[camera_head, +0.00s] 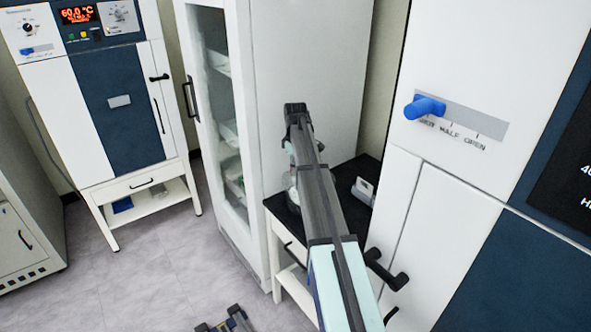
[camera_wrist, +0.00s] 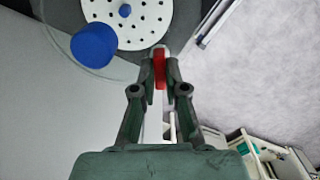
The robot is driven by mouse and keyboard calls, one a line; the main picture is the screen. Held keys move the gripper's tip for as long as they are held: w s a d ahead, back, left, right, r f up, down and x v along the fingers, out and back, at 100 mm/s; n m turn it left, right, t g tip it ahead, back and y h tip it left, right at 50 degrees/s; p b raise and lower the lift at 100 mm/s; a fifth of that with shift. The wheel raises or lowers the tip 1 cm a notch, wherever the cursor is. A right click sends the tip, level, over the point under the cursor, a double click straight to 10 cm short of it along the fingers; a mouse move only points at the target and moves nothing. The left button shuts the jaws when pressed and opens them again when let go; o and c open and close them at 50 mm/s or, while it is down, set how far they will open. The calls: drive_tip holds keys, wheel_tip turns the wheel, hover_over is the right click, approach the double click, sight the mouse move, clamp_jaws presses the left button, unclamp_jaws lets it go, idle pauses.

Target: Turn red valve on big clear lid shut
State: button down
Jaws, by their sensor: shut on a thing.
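In the wrist view, my gripper (camera_wrist: 160,74) has its two fingers closed on the red valve (camera_wrist: 160,62), one on each side of its narrow handle. The clear lid (camera_wrist: 58,62) shows at upper left as a faint transparent curved rim over a dark round base. A large blue knob (camera_wrist: 93,45) and a white perforated round plate (camera_wrist: 150,30) show in the same area. The exact angle of the valve is hard to read. In the head view my arm hides the valve, the lid and my fingertips.
A black-topped bench (camera_head: 273,204) stands under my arm, with a small white device (camera_head: 363,190) on it. A tall glass-door cabinet (camera_head: 222,110) stands behind. At right is a white cabinet with a blue lever (camera_head: 424,107). An oven (camera_head: 110,90) stands far left. Floor between is clear.

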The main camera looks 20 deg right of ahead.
drive_tip(key=m, duration=0.6)
drive_tip(key=shift+m, duration=0.3)
idle(0.4)
drive_tip(key=c, duration=1.2)
unclamp_jaws()
wheel_tip(320, 180, up, 12)
